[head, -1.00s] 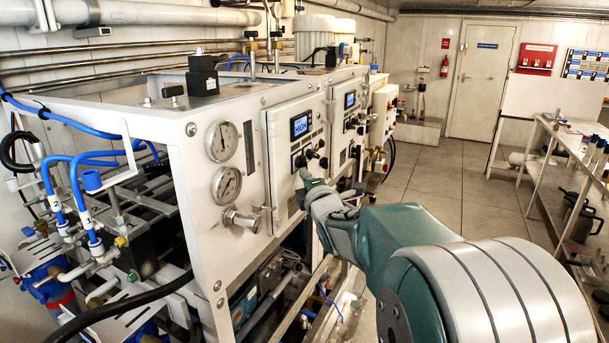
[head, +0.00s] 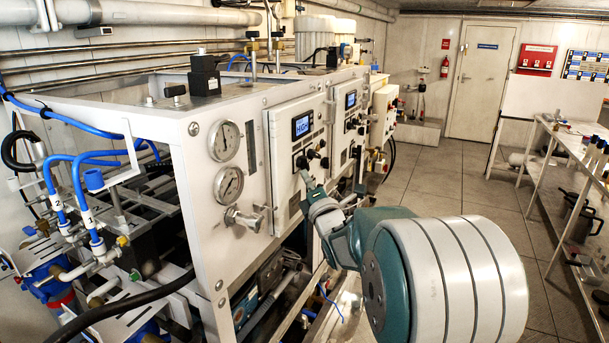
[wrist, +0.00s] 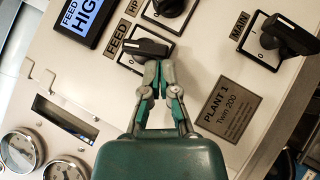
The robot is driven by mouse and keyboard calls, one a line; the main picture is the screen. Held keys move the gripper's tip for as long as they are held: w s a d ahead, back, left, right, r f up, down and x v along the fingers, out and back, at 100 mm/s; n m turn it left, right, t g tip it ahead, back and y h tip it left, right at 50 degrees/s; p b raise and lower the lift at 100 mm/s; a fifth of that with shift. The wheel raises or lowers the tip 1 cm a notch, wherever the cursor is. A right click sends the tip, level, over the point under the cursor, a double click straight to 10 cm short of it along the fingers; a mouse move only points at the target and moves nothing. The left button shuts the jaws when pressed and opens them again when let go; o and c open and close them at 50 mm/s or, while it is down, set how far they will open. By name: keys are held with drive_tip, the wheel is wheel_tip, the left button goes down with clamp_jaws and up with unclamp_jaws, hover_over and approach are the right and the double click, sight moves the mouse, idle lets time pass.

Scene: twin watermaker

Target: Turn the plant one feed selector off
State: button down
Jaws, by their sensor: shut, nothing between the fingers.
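The plant one feed selector (wrist: 150,46) is a black knob on a square plate beside the FEED label. Its handle lies nearly level across the wrist picture, tilted a little. My gripper (wrist: 158,66) is shut and empty, with its fingertips at the lower edge of the knob's right half. I cannot tell whether they touch it. In the head view my gripper (head: 306,178) is in front of the first white panel, just below the feed selector (head: 301,163). The PLANT 1 plate (wrist: 229,105) is right of the gripper.
The HP knob (wrist: 170,6) is above the feed selector and the MAIN knob (wrist: 286,35) is to the right. The display (wrist: 86,18) reads FEED HIGH. Pressure gauges (head: 224,141) are left of the panel. The aisle floor (head: 455,180) is clear.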

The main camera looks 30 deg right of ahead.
drive_tip(key=shift+w+d+n+t+y, duration=0.15)
drive_tip(key=shift+n+t+y, duration=0.2)
drive_tip(key=shift+n, duration=0.35)
drive_tip(key=shift+w+d+f+n+t+y, duration=0.15)
drive_tip(key=shift+n+t+y, duration=0.25)
drive_tip(key=shift+n+y, duration=0.35)
drive_tip(key=shift+d+f+n+t+y, duration=0.1)
drive_tip(key=shift+n+t+y, duration=0.3)
drive_tip(key=shift+n, duration=0.55)
idle(0.4)
